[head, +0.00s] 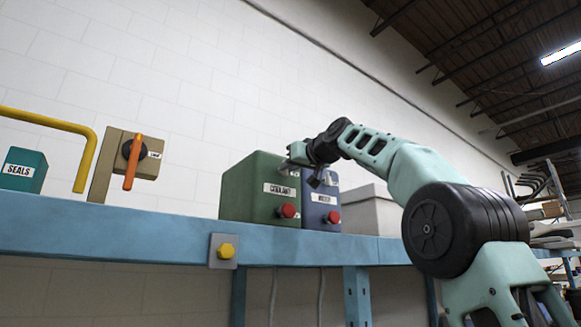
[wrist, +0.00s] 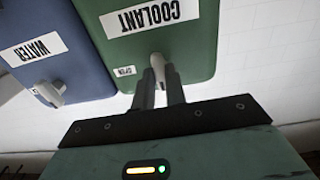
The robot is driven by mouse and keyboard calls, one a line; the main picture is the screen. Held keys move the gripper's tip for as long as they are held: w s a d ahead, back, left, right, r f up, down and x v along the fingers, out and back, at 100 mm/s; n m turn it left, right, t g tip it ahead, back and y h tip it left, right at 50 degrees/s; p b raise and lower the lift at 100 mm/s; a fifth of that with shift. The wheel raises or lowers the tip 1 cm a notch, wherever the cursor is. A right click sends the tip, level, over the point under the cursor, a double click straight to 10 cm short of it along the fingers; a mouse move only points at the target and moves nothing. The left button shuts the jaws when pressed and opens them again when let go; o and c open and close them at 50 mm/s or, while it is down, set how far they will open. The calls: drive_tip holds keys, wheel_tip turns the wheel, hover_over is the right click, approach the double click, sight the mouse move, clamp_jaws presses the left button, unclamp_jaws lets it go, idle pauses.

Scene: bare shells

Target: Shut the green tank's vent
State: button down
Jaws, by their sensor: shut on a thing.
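The green tank (head: 245,192), labelled COOLANT, stands on the blue shelf with a red knob (head: 288,211) low on its front. It also fills the upper middle of the wrist view (wrist: 200,45), upside down. Its vent is a small pale grey lever (wrist: 157,61) with a small tag, seemingly reading OPEN (wrist: 124,71), beside it. My gripper (wrist: 159,82) is shut on the vent lever, one finger on each side. In the head view my gripper (head: 298,154) is at the tank's upper right front, and the arm partly hides that corner.
A blue tank (head: 312,218) labelled WATER stands close right of the green one, with its own grey lever (wrist: 50,92). A grey box (head: 366,208) is farther right. A rotary switch box (head: 130,158), yellow pipe (head: 84,160) and SEALS box (head: 24,169) stand left on the shelf (head: 120,232).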

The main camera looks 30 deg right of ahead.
drive_tip(key=c, duration=1.4)
unclamp_jaws()
drive_tip(key=shift+c, duration=0.2)
drive_tip(key=shift+s, duration=0.1)
drive_tip(key=s+b, duration=0.7)
drive_tip(key=s, duration=1)
drive_tip(key=shift+s+d, duration=0.15)
drive_tip(key=shift+d, duration=0.2)
